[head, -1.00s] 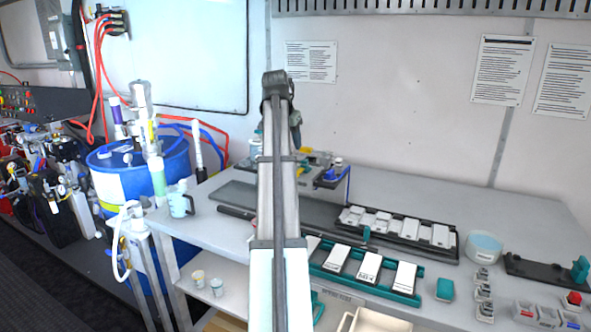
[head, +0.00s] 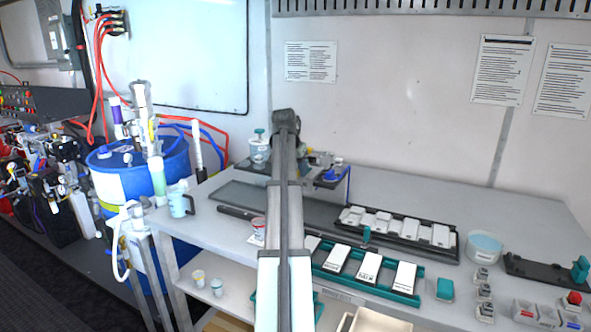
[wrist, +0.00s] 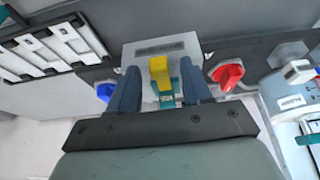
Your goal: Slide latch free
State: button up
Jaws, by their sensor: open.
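The latch (wrist: 162,76) shows in the wrist view as a yellow tab with a teal part below it. It is on the face of a grey box (wrist: 140,50) that bears a printed label. My gripper (wrist: 159,68) is open, with one dark finger on each side of the latch. I cannot tell whether either finger touches it. In the head view my arm hides the gripper and the latch. Part of a dark unit (head: 327,178) with a blue side shows just right of the arm on the bench.
In the wrist view a red knob (wrist: 228,75) sits close right of the fingers and a blue knob (wrist: 105,92) close left. A rack of white modules (wrist: 55,45) is at upper left.

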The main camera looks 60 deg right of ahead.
jog(key=shift+c, duration=0.5)
grip_shut()
